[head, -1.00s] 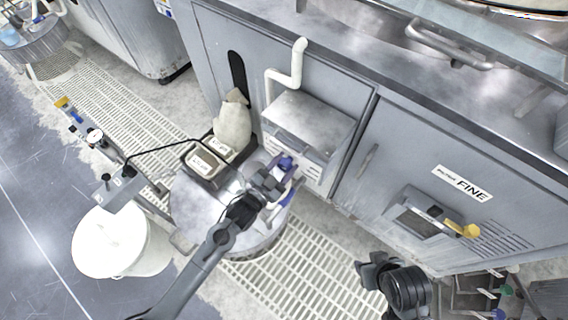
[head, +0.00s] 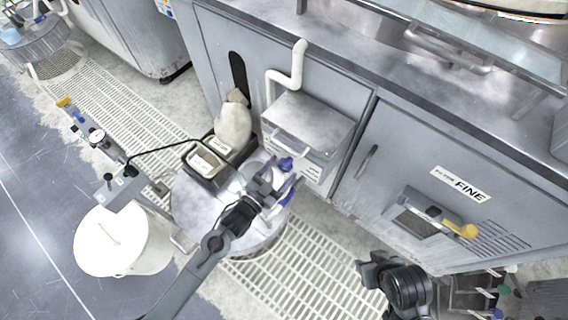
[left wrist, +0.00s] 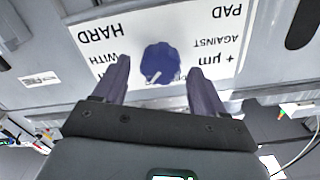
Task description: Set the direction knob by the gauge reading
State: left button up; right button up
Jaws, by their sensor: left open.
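A blue-purple knob (left wrist: 160,63) with a short white mark sits on a white placard (left wrist: 222,28). The placard reads upside down in the left wrist view, with HARD, WITH, AGAINST, PAD and + µm. My left gripper (left wrist: 163,82) is open, its fingers on either side below the knob, with no clear contact. In the head view the knob (head: 286,164) shows at the grey cabinet, just beyond my left gripper (head: 281,183). A small round white-faced gauge (head: 97,135) lies far left; its reading is too small to tell. My right arm's dark end shows at lower right, jaws unclear.
A white bucket (head: 108,243) stands left. A grey box with a white pipe (head: 298,65) juts out above the knob. A FINE-labelled cabinet (head: 400,165) is right.

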pick_arm(q)
jog(key=p+v, duration=0.2)
jog(key=v, duration=0.6)
jog(key=shift+s, duration=0.2)
jog(key=shift+a, duration=0.1)
